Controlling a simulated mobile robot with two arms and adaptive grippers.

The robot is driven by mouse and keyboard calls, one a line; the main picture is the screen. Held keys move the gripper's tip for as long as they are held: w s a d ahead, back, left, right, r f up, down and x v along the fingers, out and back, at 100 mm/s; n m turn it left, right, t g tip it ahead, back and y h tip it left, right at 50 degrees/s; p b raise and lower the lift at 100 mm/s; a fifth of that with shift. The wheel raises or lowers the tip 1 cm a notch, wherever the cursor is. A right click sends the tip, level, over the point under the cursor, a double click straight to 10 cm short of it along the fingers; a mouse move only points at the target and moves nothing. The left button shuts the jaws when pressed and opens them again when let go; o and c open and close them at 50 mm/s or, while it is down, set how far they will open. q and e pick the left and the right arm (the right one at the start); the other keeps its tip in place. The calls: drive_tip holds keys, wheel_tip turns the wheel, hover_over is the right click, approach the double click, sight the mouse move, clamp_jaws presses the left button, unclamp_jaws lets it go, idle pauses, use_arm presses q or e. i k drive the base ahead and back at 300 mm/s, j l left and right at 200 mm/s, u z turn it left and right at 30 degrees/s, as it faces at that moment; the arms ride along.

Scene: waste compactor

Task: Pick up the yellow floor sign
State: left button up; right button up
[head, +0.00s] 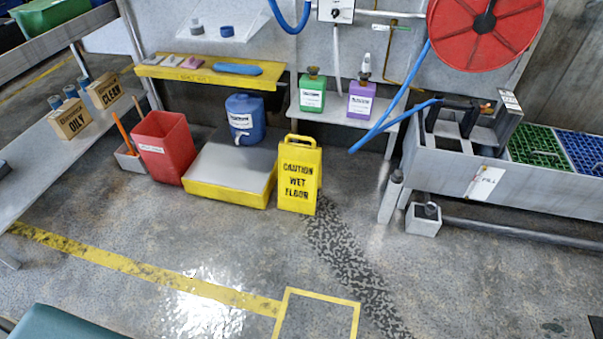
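The yellow floor sign (298,183) stands upright on the floor near the middle of the head view. It reads "CAUTION WET FLOOR" and has a handle opening at its top. It stands at the right front corner of a low platform with yellow edges (228,195); I cannot tell whether they touch. Neither of my grippers is in view.
A red bin (164,147) stands left of the platform, and a blue water jug (244,119) is behind it. A shelf with green (312,93) and purple (361,99) bottles is behind the sign. A grey sink unit (470,170) stands right. The floor in front is open, with a wet patch (205,300).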

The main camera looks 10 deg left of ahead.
sight(300, 166)
drive_tip(key=u, duration=0.25)
drive_tip(key=i+l+u, duration=0.1)
drive_tip(key=i+u, duration=0.2)
drive_tip(key=u, duration=0.2)
drive_tip(key=i+l+u, duration=0.15)
drive_tip(key=u, duration=0.35)
drive_tip(key=i+l, duration=0.05)
drive_tip(key=i, duration=0.05)
